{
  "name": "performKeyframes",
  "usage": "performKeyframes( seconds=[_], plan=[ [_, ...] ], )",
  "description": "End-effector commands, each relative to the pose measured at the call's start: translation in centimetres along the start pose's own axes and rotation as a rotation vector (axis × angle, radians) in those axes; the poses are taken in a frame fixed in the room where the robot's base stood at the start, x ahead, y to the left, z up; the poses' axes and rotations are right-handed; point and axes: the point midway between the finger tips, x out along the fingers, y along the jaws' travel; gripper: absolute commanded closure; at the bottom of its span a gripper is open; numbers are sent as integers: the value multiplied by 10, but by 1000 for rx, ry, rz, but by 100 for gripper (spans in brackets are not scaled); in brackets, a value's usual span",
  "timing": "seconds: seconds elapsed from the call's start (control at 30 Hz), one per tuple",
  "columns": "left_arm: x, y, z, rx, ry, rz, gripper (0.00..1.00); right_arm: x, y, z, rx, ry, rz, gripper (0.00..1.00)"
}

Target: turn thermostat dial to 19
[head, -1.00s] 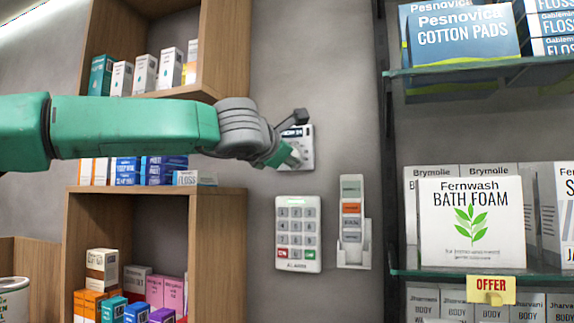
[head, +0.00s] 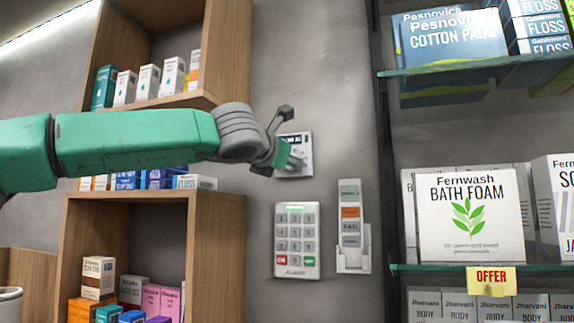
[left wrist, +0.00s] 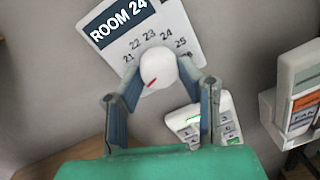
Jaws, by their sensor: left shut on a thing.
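The thermostat (head: 306,141) is a white plate on the grey wall. In the left wrist view the thermostat (left wrist: 127,44) appears tilted, with a dark display reading "ROOM 24" and scale numbers 21 to 25 visible. Its round white dial (left wrist: 160,66) has a red mark that lies toward the lower left in that view. My left gripper (head: 292,164) reaches it from the left. In the left wrist view the left gripper's fingers (left wrist: 158,88) stand on both sides of the dial, shut on it. The lower scale numbers are hidden. My right gripper is not in view.
An alarm keypad (head: 297,240) with a green display is below the thermostat. A remote in a white wall holder (head: 352,258) hangs beside it. Wooden shelves (head: 225,230) with boxes are left; a glass shelf (head: 480,267) with boxes is right.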

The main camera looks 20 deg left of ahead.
Motion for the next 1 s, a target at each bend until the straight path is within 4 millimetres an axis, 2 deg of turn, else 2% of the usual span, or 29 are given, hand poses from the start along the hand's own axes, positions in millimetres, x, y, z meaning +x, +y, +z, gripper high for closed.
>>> performKeyframes(
  seconds=[0.23, 0.27, 0.3, 0.77, 0.87, 1.0],
  plan=[
    [1, 3, 0, -3, 0, 4, 97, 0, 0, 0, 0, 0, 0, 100],
    [1, 3, 0, -3, 0, 4, 58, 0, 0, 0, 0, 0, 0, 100],
    [1, 3, 0, -3, -1, 4, 48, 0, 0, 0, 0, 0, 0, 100],
    [-4, 1, 2, 0, -3, 2, 48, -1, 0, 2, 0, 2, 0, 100],
    [-12, 2, 3, -1, -4, 2, 48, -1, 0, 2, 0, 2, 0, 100],
    [-37, 2, 3, -1, -6, 1, 48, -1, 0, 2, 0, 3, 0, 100]
  ],
)
